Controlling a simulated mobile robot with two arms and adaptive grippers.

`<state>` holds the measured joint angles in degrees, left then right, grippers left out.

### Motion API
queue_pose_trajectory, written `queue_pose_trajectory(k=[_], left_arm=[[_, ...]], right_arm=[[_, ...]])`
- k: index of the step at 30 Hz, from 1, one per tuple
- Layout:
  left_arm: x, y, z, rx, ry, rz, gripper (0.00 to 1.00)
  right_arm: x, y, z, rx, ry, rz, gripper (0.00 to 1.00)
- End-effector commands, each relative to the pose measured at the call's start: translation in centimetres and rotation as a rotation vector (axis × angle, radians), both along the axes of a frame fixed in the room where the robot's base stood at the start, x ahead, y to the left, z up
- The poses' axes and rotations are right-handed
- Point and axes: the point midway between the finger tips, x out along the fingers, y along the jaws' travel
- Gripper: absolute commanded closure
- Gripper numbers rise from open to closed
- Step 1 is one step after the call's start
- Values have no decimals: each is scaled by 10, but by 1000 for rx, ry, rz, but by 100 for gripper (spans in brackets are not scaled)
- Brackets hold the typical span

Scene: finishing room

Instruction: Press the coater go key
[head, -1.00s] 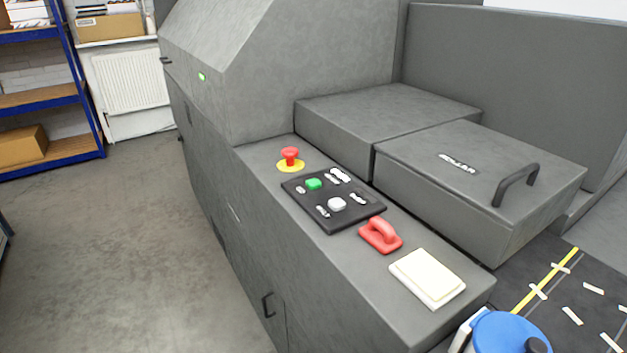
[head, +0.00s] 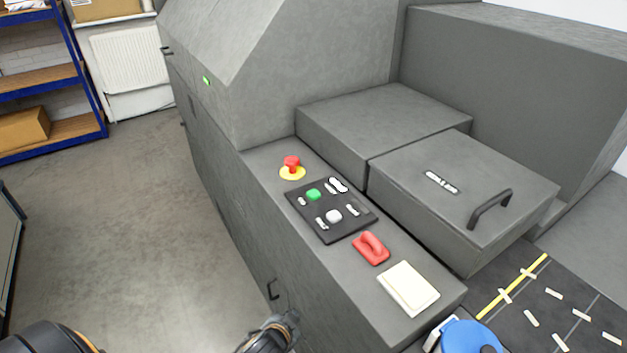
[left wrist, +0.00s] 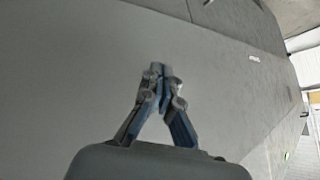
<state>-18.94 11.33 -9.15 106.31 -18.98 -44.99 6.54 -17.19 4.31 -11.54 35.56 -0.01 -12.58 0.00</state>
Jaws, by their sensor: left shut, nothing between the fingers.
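The coater's black key panel (head: 331,210) lies on the grey machine ledge in the head view. It carries a green key (head: 313,195) at the upper left and a white key (head: 334,216) lower down, with small labels too small to read. My left gripper (head: 291,318) shows at the bottom of the head view, below and to the left of the panel and apart from it. In the left wrist view its fingers (left wrist: 161,72) are together with nothing between them, in front of a plain grey surface. My right gripper is not in view.
A red emergency button on a yellow base (head: 292,168) stands behind the panel. A red handle (head: 371,248) and a cream pad (head: 408,288) lie in front. A lidded box with a dark handle (head: 490,208) is at the right. A blue round object (head: 465,336) is at the bottom.

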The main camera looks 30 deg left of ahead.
Motion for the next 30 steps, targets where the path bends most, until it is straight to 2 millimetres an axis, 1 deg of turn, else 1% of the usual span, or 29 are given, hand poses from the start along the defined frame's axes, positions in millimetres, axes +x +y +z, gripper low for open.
queue_pose_trajectory(k=[1, 2, 3, 5, 6, 8, 9, 11, 12, 14, 15, 17, 18, 20, 21, 23, 24, 25, 27, 29, 30], left_arm=[[7, 1, 40, 10, -42, 5, 100], [10, 3, 59, 16, -62, 11, 100], [13, 4, 84, 22, -93, 17, 100], [17, 6, 121, 34, -141, 27, 100], [21, 8, 145, 45, -175, 33, 100], [28, 11, 181, 66, -243, 34, 100], [35, 14, 203, 87, -297, 31, 100], [49, 17, 236, 130, -395, 12, 100], [60, 17, 258, 164, -468, -8, 100], [77, 15, 290, 226, -584, -54, 100], [89, 12, 312, 269, -665, -94, 100], [104, 2, 344, 343, -787, -173, 100], [112, -7, 366, 398, -868, -236, 100], [123, -25, 397, 492, -984, -353, 100], [129, -39, 415, 562, -1054, -447, 100], [135, -62, 434, 670, -1134, -601, 100], [138, -77, 441, 744, -1166, -709, 100], [141, -87, 444, 799, -1182, -792, 100], [147, -105, 441, 928, -1175, -992, 100], [155, -111, 430, 1037, -1122, -1160, 100], [160, -110, 420, 1106, -1063, -1267, 100]], right_arm=[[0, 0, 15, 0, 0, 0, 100], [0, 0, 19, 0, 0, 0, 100], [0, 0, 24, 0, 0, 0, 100], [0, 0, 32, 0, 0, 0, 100], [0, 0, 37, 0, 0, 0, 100], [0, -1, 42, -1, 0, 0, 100], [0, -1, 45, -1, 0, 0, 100], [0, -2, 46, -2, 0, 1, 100], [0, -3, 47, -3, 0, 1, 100], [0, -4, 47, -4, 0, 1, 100], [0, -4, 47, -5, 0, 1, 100], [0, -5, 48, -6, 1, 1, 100], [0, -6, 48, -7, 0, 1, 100], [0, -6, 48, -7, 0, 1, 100], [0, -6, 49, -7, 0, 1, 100], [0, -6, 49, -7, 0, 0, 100], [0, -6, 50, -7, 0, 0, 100], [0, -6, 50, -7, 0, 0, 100], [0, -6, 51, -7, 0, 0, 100], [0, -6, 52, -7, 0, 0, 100], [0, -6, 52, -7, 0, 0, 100]])
